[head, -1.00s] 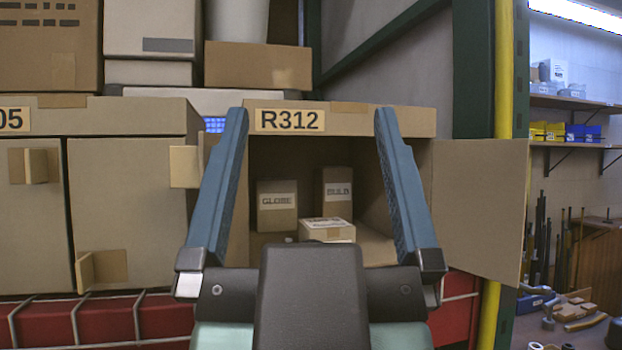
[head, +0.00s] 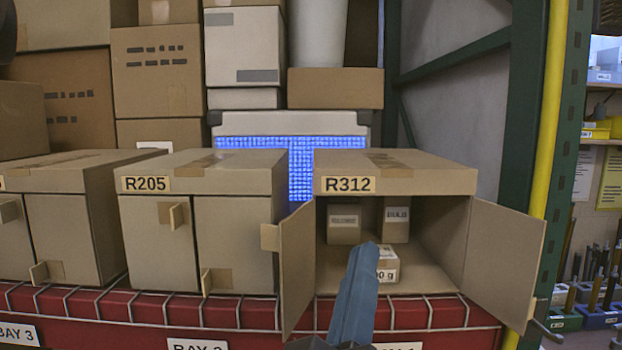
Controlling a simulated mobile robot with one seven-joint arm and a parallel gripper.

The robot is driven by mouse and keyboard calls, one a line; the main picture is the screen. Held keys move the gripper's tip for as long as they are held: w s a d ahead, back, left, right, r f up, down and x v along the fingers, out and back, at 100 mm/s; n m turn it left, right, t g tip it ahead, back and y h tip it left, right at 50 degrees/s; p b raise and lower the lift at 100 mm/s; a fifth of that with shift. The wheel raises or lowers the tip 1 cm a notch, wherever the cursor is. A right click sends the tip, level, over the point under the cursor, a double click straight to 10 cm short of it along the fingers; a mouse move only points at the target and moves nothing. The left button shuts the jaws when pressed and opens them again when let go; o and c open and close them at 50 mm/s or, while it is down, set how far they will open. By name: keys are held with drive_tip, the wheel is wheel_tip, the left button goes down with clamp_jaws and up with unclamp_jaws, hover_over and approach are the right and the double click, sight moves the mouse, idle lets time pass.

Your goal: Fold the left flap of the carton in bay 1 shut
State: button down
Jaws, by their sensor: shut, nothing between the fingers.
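The carton marked R312 (head: 420,177) stands on the rack at the right with its front open. Its left flap (head: 298,262) stands swung out toward me, with a small tab (head: 270,237) on its outer edge. Its right flap (head: 506,262) is swung wide open to the right. My gripper (head: 366,255) is in front of the opening, right of the left flap, with its blue fingers together and empty. In the picture it overlaps the opening and hides part of a small white-labelled box (head: 388,264). I cannot tell whether the fingertips are inside.
Two more small boxes (head: 344,223) (head: 396,219) stand inside the carton. The closed carton R205 (head: 205,172) is on its left, with a gap between. A green and yellow rack post (head: 549,130) rises close to the right flap. Red wire-edged decking (head: 235,312) runs below.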

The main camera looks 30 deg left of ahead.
sight(289, 264)
drive_tip(key=s+a+f+n+g+y+p, duration=0.1)
drive_tip(key=s+a+n+g+p, duration=0.1)
drive_tip(key=a+n, duration=0.4)
drive_tip(key=s+a+n+g+y+p, duration=0.2)
drive_tip(key=a+n, duration=0.4)
drive_tip(key=a, duration=0.3)
drive_tip(key=s+g, duration=0.1)
drive_tip(key=g, duration=0.1)
drive_tip(key=shift+s+f+n+g+p, duration=0.35)
drive_tip(key=shift+f+n+g+p, duration=0.05)
drive_tip(key=p+x, duration=0.4)
drive_tip(key=x, duration=0.4)
drive_tip(key=d, duration=0.2)
drive_tip(key=d+p, duration=0.1)
drive_tip(key=d, duration=0.1)
drive_tip(key=shift+w+r, duration=0.2)
drive_tip(key=shift+r, duration=0.15)
drive_tip(key=shift+w+d+y, duration=0.1)
drive_tip(key=shift+y, duration=0.3)
drive_tip(key=shift+d+n, duration=0.1)
drive_tip(key=shift+n, duration=0.2)
